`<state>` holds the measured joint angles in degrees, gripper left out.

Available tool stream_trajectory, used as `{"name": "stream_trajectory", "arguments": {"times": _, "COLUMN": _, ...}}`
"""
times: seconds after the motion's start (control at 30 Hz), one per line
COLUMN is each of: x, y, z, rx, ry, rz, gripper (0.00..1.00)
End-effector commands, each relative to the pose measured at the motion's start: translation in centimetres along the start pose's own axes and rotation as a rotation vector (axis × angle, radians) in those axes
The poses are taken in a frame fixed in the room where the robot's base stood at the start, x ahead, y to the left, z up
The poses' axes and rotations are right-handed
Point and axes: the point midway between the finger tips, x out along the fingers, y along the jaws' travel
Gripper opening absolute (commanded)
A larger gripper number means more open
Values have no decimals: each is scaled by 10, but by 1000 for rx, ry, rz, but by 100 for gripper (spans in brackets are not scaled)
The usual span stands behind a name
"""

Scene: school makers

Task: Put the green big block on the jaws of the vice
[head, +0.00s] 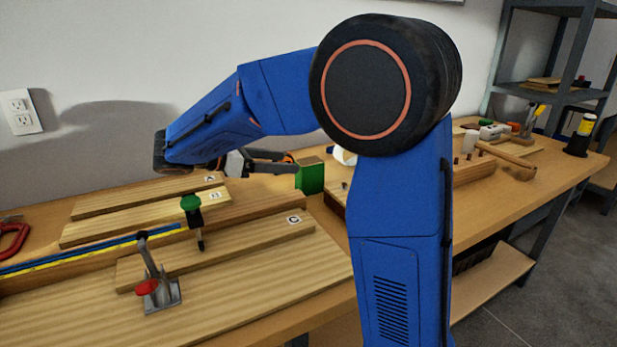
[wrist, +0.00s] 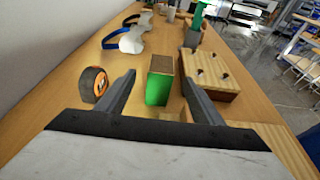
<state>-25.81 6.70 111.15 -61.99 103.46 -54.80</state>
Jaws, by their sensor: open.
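The green big block (head: 311,177) stands upright on the wooden bench, with a brown top face. In the wrist view the block (wrist: 158,85) is centred between the fingers of my gripper (wrist: 158,64). The fingers are spread, with a gap on each side of it. In the head view my gripper (head: 275,161) is level, with its fingers pointing right towards the block. I cannot make out the vice or its jaws for certain in either view; my arm hides part of the bench.
A black and orange roll (wrist: 93,84) lies left of the block. A wooden board with dark pegs (wrist: 212,73) is close on the right. A toggle clamp (head: 160,290) and planks (head: 240,245) occupy the bench's left part.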

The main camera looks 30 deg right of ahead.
Motion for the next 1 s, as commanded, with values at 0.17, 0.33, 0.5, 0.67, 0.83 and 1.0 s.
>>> {"name": "stream_trajectory", "arguments": {"times": 0.17, "x": 28, "y": -1, "z": 1, "rx": 1, "ry": -1, "rz": -2, "gripper": 61}}
{"name": "stream_trajectory", "arguments": {"times": 0.33, "x": 38, "y": 0, "z": 0, "rx": 0, "ry": 1, "rz": 0, "gripper": 61}}
{"name": "stream_trajectory", "arguments": {"times": 0.5, "x": 46, "y": -1, "z": 0, "rx": 0, "ry": 0, "rz": -2, "gripper": 61}}
{"name": "stream_trajectory", "arguments": {"times": 0.67, "x": 66, "y": -2, "z": 0, "rx": 1, "ry": 0, "rz": -2, "gripper": 61}}
{"name": "stream_trajectory", "arguments": {"times": 0.83, "x": 87, "y": -2, "z": 0, "rx": 1, "ry": 1, "rz": -3, "gripper": 61}}
{"name": "stream_trajectory", "arguments": {"times": 1.0, "x": 91, "y": -2, "z": -1, "rx": 1, "ry": 1, "rz": 0, "gripper": 61}}
